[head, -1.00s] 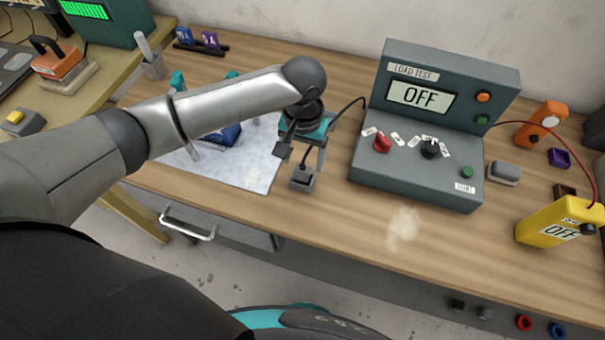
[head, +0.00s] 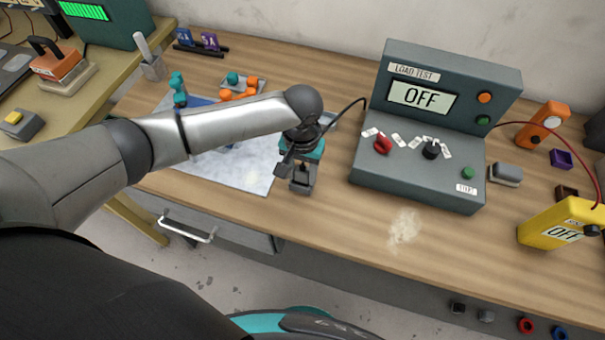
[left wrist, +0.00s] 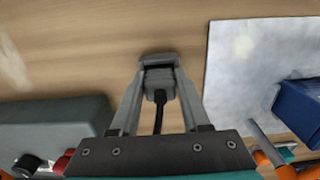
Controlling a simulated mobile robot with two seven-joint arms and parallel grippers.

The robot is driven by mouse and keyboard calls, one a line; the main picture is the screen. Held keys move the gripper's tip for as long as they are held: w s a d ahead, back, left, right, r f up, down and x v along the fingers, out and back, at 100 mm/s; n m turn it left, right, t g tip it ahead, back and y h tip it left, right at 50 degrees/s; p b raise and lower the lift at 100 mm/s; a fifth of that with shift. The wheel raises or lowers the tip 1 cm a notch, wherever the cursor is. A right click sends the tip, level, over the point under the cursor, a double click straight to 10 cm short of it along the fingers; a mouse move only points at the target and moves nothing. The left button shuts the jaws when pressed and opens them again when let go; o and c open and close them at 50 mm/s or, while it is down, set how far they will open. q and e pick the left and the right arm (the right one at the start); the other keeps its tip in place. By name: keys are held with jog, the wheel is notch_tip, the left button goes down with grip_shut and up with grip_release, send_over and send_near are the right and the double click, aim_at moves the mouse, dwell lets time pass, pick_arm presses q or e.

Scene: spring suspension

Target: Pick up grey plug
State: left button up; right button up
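The grey plug (left wrist: 159,84) shows in the left wrist view with a black cable running back from it. It sits at a small grey block (left wrist: 158,60) on the wooden table. In the head view the plug (head: 302,173) is low between my fingers and partly hidden by them. My left gripper (left wrist: 160,75) points down over the plug, one finger on each side. The fingers look apart; contact with the plug is not clear. My right gripper is not in view.
The load test box (head: 420,165), reading OFF, stands right of the gripper. A pale mat (head: 255,165) lies to the left, with a blue part (left wrist: 300,108) on it. A yellow meter (head: 555,225) is at the far right. The table front is mostly clear.

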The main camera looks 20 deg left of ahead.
pick_arm(q)
grip_shut()
jog(key=shift+r, duration=0.1)
